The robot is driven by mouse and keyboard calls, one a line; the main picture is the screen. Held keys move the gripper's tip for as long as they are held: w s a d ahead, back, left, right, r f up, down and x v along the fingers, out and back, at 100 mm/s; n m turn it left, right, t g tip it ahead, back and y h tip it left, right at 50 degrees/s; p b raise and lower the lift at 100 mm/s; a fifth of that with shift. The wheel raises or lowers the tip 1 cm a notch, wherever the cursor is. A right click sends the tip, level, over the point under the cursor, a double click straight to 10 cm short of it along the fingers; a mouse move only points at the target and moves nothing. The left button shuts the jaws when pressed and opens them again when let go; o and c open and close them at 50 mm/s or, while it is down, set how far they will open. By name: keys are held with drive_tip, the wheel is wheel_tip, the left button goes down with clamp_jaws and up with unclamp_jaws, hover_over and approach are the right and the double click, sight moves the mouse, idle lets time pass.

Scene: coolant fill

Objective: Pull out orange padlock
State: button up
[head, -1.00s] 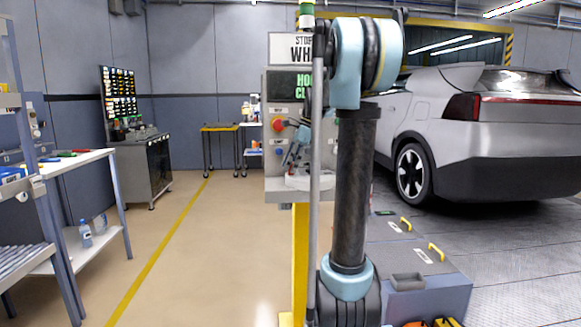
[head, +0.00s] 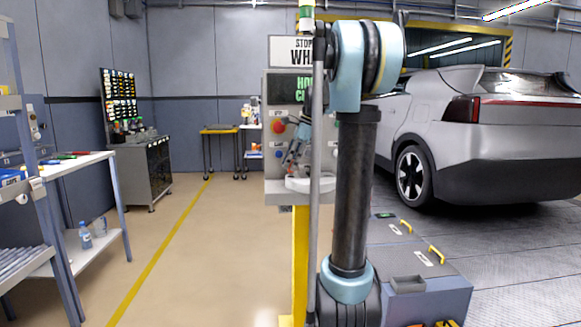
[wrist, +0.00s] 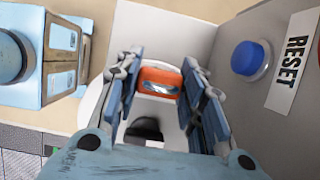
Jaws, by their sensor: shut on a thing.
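The orange padlock (wrist: 160,80) shows in the wrist view between the two fingers of my gripper (wrist: 165,88). The fingers are shut on its body from both sides. A grey metallic part shows on its near face. Below it lies a white surface with a dark round thing on it. In the head view my gripper (head: 294,160) is in front of the control panel, just above a white tray-like ledge (head: 326,184).
A blue button (wrist: 250,58) beside a RESET label (wrist: 293,48) is close to the right finger. A red button (head: 277,126) sits on the panel's left side. A silver car (head: 490,130) stands at right. Open floor lies to the left.

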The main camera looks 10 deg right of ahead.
drive_tip(key=shift+r, duration=2)
drive_tip(key=shift+s, duration=0.1)
